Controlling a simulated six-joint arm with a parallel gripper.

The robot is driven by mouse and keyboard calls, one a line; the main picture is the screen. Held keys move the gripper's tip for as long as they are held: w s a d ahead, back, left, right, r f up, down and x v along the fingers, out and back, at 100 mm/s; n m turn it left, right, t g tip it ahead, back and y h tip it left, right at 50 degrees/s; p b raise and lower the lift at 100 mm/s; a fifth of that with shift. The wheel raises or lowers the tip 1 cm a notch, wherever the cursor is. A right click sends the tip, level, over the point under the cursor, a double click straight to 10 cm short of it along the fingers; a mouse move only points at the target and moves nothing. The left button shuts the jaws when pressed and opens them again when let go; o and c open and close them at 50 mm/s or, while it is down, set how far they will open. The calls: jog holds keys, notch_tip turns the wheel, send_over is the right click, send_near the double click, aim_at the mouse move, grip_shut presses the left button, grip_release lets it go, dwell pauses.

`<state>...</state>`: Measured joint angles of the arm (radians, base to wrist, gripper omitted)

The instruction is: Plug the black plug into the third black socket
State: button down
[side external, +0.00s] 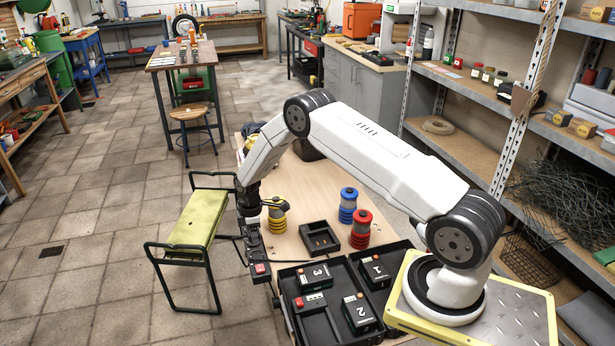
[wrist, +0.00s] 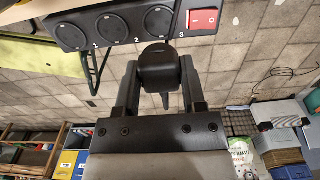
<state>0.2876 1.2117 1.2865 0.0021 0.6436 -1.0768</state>
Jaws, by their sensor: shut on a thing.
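My gripper (wrist: 158,85) is shut on the black plug (wrist: 160,68), which sits between its two fingers in the wrist view. The dark power strip (wrist: 134,24) lies beyond the plug, with round black sockets numbered 1, 2 and 3 and a red switch (wrist: 203,20) at its right end. The third socket (wrist: 158,20) is uncovered, just above the plug in the picture and beside the switch. In the side view my gripper (side external: 249,212) points down over the far end of the strip (side external: 256,250). The plug is hard to make out there.
The strip lies along the left edge of the wooden table (side external: 290,246). Yellow (side external: 277,215), blue (side external: 347,206) and red (side external: 361,230) ringed spools stand near it. A black case (side external: 330,290) holds numbered batteries. A green-topped bench (side external: 197,220) stands left of the table.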

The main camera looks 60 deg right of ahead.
aim_at(257, 255)
jog(key=shift+f, duration=0.25)
jog(key=shift+f, duration=2.6)
jog(key=shift+f, duration=0.65)
dwell(0.7)
jog(key=shift+c, duration=0.5)
grip_release()
jog(key=shift+r, duration=0.1)
jog(key=shift+r, duration=3.8)
jog(key=shift+r, duration=0.1)
